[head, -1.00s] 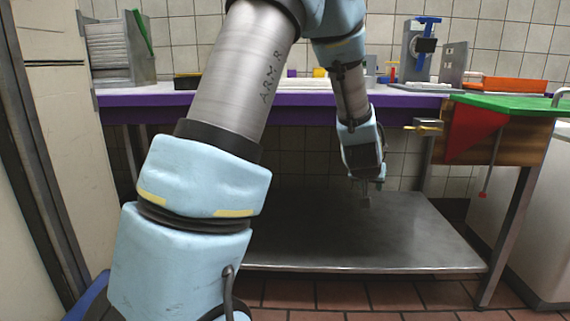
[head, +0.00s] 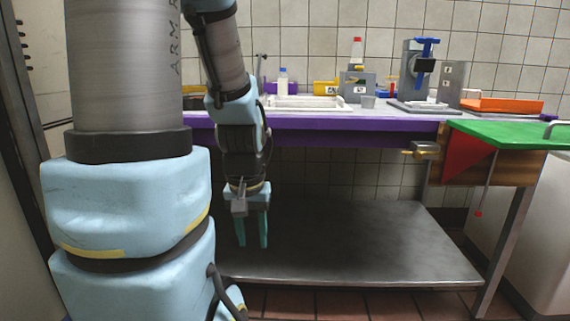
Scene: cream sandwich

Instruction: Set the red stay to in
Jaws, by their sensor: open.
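The red stay (head: 465,152) shows in the head view as a red triangular plate under the near-left part of the green leaf (head: 530,132), against a wooden panel (head: 510,168). The leaf lies level at the right end of the worktop. My gripper (head: 252,243) points down, open and empty, in front of the worktop and above the lower shelf. It is well to the left of the red stay and touches nothing that I can see.
A brass-coloured latch (head: 422,151) sticks out from the purple worktop edge (head: 330,132) left of the stay. A thin rod with a red knob (head: 478,214) hangs below the leaf. The grey lower shelf (head: 350,240) is bare. Table legs stand at right.

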